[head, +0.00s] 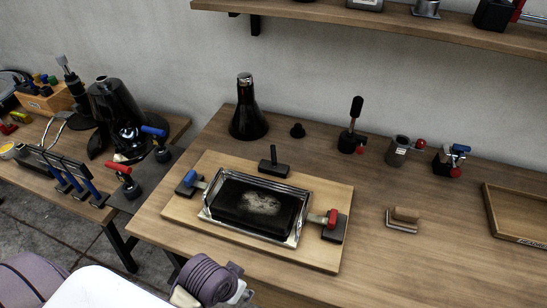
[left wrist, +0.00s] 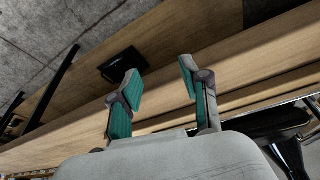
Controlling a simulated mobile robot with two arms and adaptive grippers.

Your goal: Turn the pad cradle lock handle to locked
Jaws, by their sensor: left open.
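The pad cradle (head: 292,240) is a shiny metal frame on a light wooden board, with a dark pad (head: 240,205) lying in it. A handle with a blue grip (head: 189,178) stands at its left end and a handle with a red grip (head: 332,218) at its right end. I cannot tell which is the lock handle or how it is set. My left gripper (left wrist: 160,78) shows in the left wrist view with its teal finger pads apart and nothing between them. In the head view its fingers are not visible. My right gripper is in neither view.
The board rests on a wooden table (head: 370,200). Behind the cradle stand a black T-handled part (head: 272,163), a black cone (head: 248,115) and a black upright lever (head: 354,115). A wooden tray (head: 500,222) is at right. A crowded second bench is at left.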

